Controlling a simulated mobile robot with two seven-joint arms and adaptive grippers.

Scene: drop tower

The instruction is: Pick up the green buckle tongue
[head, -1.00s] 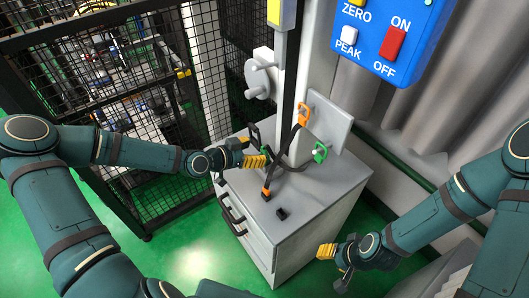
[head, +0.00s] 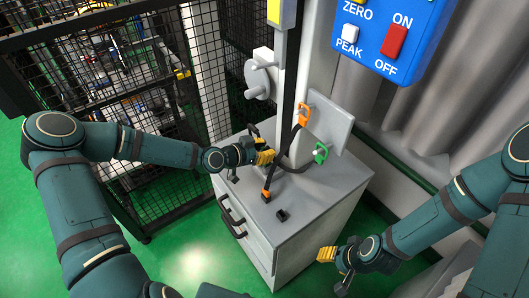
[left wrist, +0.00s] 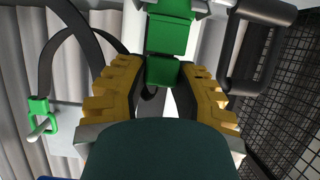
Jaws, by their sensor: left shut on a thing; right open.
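My left gripper (head: 264,157) is over the back left of the grey cabinet top. It is shut on the green buckle tongue, a blocky green piece (left wrist: 165,70) between the yellow finger pads in the left wrist view. In the head view the fingers hide most of it. A dark strap loops behind the fingers. A green ring (head: 320,153) hangs on a peg of the pale plate and also shows in the left wrist view (left wrist: 39,113). My right gripper (head: 335,262) is open and empty, right of the cabinet front.
An orange ring (head: 304,114) hangs higher up; its dark strap runs down to an orange-and-black end piece (head: 266,195) on the cabinet top (head: 325,190). A small black block (head: 282,215) lies near the front edge. A black mesh fence (head: 120,190) stands left, a blue control box (head: 390,40) upper right.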

